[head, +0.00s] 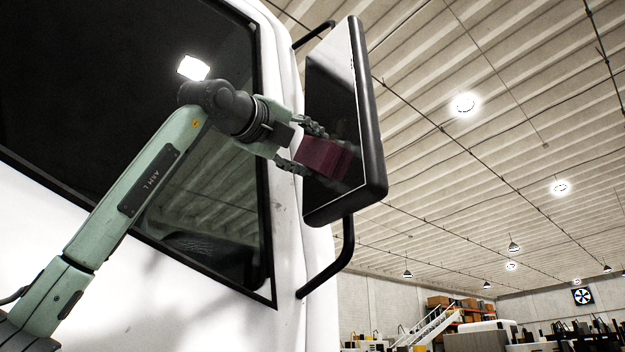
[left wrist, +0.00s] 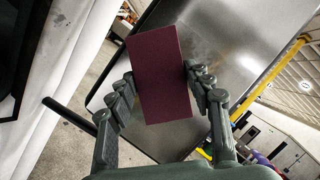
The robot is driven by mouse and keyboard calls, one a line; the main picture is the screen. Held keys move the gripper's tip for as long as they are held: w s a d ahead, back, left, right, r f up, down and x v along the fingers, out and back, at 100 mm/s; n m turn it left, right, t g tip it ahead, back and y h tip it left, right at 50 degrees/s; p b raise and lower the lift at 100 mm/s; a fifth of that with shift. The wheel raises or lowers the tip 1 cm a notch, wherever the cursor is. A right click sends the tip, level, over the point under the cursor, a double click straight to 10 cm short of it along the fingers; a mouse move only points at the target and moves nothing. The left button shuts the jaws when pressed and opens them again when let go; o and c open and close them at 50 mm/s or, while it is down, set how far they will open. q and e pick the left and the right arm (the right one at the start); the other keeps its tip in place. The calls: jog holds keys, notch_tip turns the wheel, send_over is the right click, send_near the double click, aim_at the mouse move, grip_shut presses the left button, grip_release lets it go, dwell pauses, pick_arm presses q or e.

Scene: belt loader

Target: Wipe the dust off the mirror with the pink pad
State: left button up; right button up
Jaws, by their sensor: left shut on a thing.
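The mirror (head: 337,75) is a tall rectangle in a black frame, held off the white vehicle by dark bars. Its face also shows in the left wrist view (left wrist: 235,60), with faint greyish smudges near the pad. My left gripper (head: 299,148) is shut on the pink pad (head: 322,158), a dark pink block. In the left wrist view the pad (left wrist: 160,75) sits between the two fingers. The pad is in front of the lower half of the mirror; I cannot tell whether it touches the glass. My right gripper is not in view.
The white vehicle's door (head: 120,290) and dark window (head: 200,215) lie close behind my left arm. A black mirror bar (head: 335,268) curves below the mirror. Open hall space lies to the right, with stairs (head: 430,328) far off.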

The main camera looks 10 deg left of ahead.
aim_at(301, 150)
pick_arm(q)
jog(key=shift+w+a+p, duration=0.35)
jog(key=shift+w+a, duration=0.75)
jog(key=shift+a, duration=0.25)
jog(key=shift+r+p, duration=0.95)
jog(key=shift+r, duration=0.15)
jog(key=shift+s+d+f+b, duration=0.15)
jog(key=shift+s+d+b, duration=0.35)
jog(key=shift+d, duration=0.2)
jog(key=shift+s+d+b, duration=0.4)
jog(key=shift+s+d, duration=0.55)
jog(key=shift+d, duration=0.25)
jog(key=shift+s+d+b, duration=0.35)
jog(key=shift+s+d, duration=0.55)
jog(key=shift+d, duration=0.3)
jog(key=shift+s+d+b, duration=0.4)
jog(key=shift+s+d, duration=0.55)
jog(key=shift+d, duration=0.25)
jog(key=shift+s+a+b, duration=0.3)
jog(key=shift+s+a, duration=0.05)
jog(key=shift+s, duration=0.05)
jog(key=shift+s+a+b, duration=0.35)
jog(key=shift+s+a, duration=0.45)
jog(key=shift+s, duration=0.2)
jog(key=shift+s+a+b, duration=0.35)
jog(key=shift+s+a, duration=0.4)
jog(key=shift+s, duration=0.2)
